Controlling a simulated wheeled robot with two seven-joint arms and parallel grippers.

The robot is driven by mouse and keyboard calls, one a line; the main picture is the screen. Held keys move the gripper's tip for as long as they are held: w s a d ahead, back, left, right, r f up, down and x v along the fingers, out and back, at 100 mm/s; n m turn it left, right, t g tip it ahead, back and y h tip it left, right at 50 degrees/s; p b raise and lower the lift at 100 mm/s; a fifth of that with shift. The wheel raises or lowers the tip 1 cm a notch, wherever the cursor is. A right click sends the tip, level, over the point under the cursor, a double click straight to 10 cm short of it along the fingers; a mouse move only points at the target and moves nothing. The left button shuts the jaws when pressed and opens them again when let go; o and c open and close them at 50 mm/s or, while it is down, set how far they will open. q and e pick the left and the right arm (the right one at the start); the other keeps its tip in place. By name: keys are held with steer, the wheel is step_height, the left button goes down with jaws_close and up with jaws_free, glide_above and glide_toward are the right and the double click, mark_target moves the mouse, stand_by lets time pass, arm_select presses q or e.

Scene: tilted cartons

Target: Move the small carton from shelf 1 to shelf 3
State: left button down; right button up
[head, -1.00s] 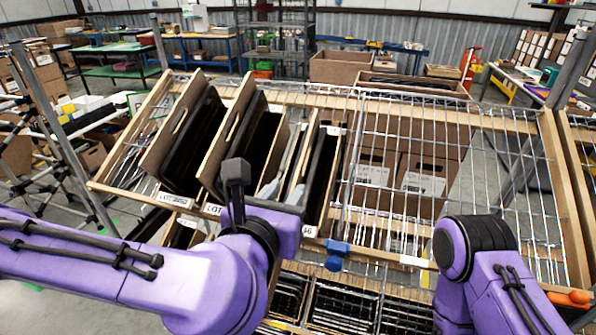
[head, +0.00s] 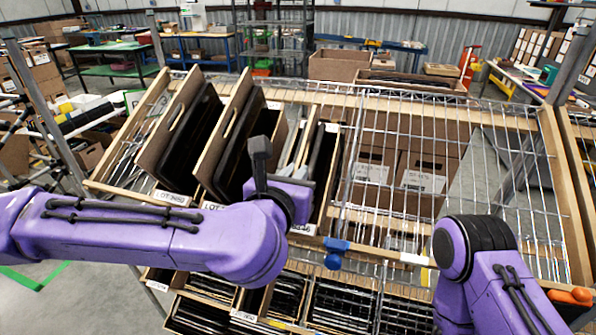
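Several tilted open cartons lean on the top wire shelf (head: 480,190). The narrowest one, likely the small carton (head: 328,160), stands right of two larger cartons and holds dark contents. My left wrist covers part of its front. My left gripper (head: 290,168) reaches over the front edge by this narrow carton; pale finger parts show beside it, but the wrist hides the tips, so its opening and any contact are unclear. My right arm bends at the lower right, and its gripper is out of view.
Two larger tilted cartons (head: 178,130) (head: 235,135) stand left of the narrow one. The right half of the top shelf is bare wire, with cartons (head: 425,175) visible beneath. Lower shelves hold cartons with dark contents (head: 340,305). A blue clip (head: 336,252) sits on the front rail.

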arm_select(q)
step_height(320, 180, up, 9)
steer(key=p, duration=0.6)
steer(key=shift+f, duration=0.3)
steer(key=shift+w+f, duration=0.1)
stand_by(0.3)
